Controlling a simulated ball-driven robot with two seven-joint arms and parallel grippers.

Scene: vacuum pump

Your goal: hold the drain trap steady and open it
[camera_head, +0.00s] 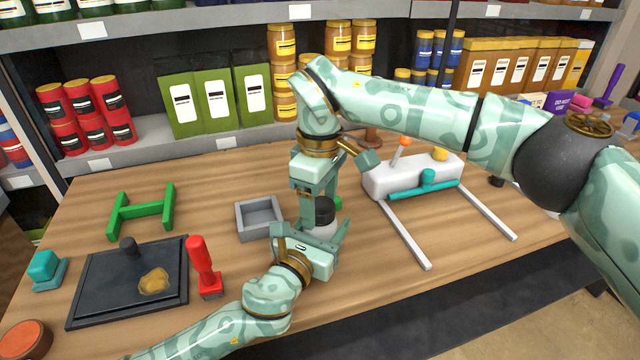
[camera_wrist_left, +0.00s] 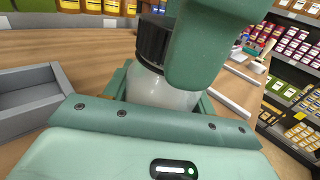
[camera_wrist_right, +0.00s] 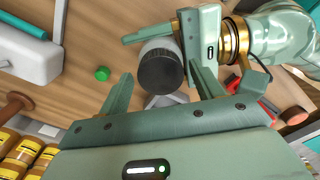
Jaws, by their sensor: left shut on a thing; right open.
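The drain trap is a pale bowl (camera_head: 326,232) with a dark ribbed cap (camera_head: 324,208), standing near the table's middle. The bowl also shows in the left wrist view (camera_wrist_left: 160,92), under the cap (camera_wrist_left: 153,42). My left gripper (camera_head: 312,234) is shut on the bowl from the front. My right gripper (camera_head: 316,204) points down over the trap and is open. In the right wrist view the cap (camera_wrist_right: 160,70) lies between its spread fingers, with gaps visible beside it. Part of the bowl is hidden by the grippers.
A white pump (camera_head: 400,180) on two pale rails stands to the right. A small green cap (camera_wrist_right: 102,74) lies close to the trap. A grey tray (camera_head: 242,222), green stand (camera_head: 140,214), black mat (camera_head: 100,290) and red tool (camera_head: 204,265) are to the left. Shelves stand behind.

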